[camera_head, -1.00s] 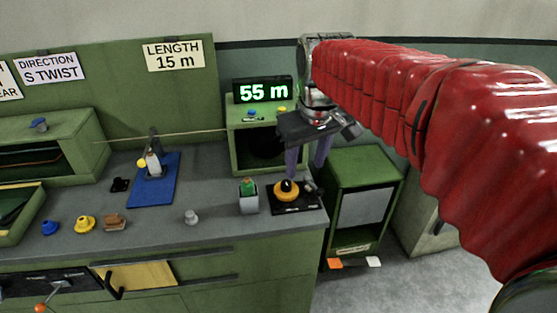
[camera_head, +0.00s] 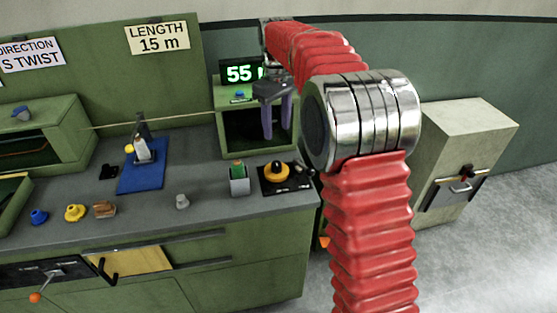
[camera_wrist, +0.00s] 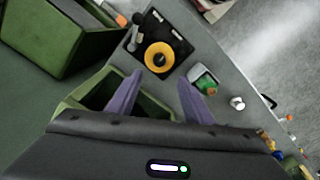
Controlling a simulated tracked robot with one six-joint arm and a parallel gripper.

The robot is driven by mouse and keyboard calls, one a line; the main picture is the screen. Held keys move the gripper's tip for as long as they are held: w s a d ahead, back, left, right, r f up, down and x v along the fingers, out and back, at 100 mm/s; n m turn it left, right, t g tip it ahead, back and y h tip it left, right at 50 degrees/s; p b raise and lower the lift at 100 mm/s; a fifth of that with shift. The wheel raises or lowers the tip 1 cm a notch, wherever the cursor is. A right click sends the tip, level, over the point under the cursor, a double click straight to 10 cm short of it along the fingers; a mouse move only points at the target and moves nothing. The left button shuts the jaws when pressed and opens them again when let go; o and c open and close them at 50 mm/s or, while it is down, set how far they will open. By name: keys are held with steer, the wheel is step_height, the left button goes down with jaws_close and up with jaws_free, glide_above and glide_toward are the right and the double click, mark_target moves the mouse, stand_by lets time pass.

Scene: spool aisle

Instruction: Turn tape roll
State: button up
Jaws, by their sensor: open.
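A yellow roll with a black middle (camera_head: 277,170) sits on a black plate (camera_head: 268,189) at the right end of the grey bench. I take it for the tape roll. It also shows in the wrist view (camera_wrist: 159,57), beyond my fingertips, with nothing touching it. My gripper (camera_head: 276,130) is open, with two purple fingers pointing down and nothing between them. It is above and behind the roll, in front of the open green box. In the wrist view my gripper (camera_wrist: 160,78) has its fingers spread, short of the roll.
A grey holder with a green piece (camera_head: 239,180) stands just left of the plate, with a small grey knob (camera_head: 182,201) further left. A green display box (camera_head: 225,125) stands behind, its screen (camera_head: 239,74) partly hidden. A blue mat with a stand (camera_head: 141,178) lies further left.

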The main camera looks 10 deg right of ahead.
mark_target(277, 163)
steer(key=shift+w+f, duration=0.2)
steer(key=shift+f, duration=0.1)
step_height(277, 163, down, 14)
steer(key=shift+r, duration=0.2)
stand_by(0.6)
